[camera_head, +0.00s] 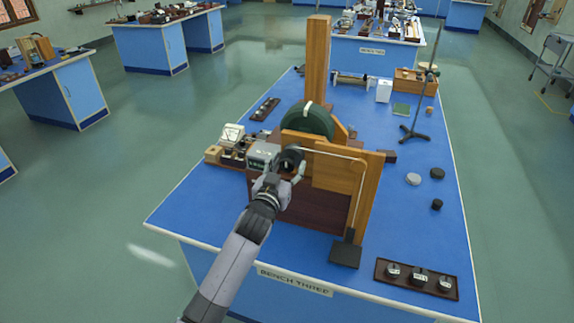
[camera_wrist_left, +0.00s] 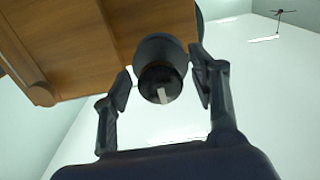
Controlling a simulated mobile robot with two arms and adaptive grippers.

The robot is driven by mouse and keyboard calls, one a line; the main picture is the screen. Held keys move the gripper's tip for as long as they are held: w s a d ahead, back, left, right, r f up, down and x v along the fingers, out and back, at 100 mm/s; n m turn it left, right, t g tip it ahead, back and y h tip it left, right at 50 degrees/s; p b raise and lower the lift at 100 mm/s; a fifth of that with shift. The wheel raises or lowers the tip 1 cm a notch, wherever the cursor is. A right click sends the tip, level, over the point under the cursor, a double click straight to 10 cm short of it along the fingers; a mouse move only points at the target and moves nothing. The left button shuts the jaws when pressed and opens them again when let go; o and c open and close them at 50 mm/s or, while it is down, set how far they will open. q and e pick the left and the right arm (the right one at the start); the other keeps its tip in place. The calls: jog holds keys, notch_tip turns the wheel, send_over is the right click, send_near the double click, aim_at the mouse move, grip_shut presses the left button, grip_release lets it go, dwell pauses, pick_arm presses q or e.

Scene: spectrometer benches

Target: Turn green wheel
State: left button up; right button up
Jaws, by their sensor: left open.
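The dark green wheel (camera_head: 308,119) stands upright in the wooden apparatus (camera_head: 370,190) on the blue bench. A pale strip crosses its top, and wooden panels hide its lower part. A black round knob (camera_head: 291,158) projects from the front of the apparatus. My left gripper (camera_head: 284,176) is in front of the knob, reaching in from the lower left. In the left wrist view the knob (camera_wrist_left: 160,68), with a pale mark on its end, lies between the two open fingers. Gaps show at both sides, though contact is hard to judge. My right gripper is not in view.
Small instruments (camera_head: 232,138) stand close to the left of the apparatus. A bent metal rod (camera_head: 335,152) and a dark block (camera_head: 346,254) are at its front right. A dark tray (camera_head: 416,279) lies at the front right corner. The bench's right side has free room.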

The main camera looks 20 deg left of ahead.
pick_arm(q)
jog(key=shift+c, duration=0.6)
grip_shut()
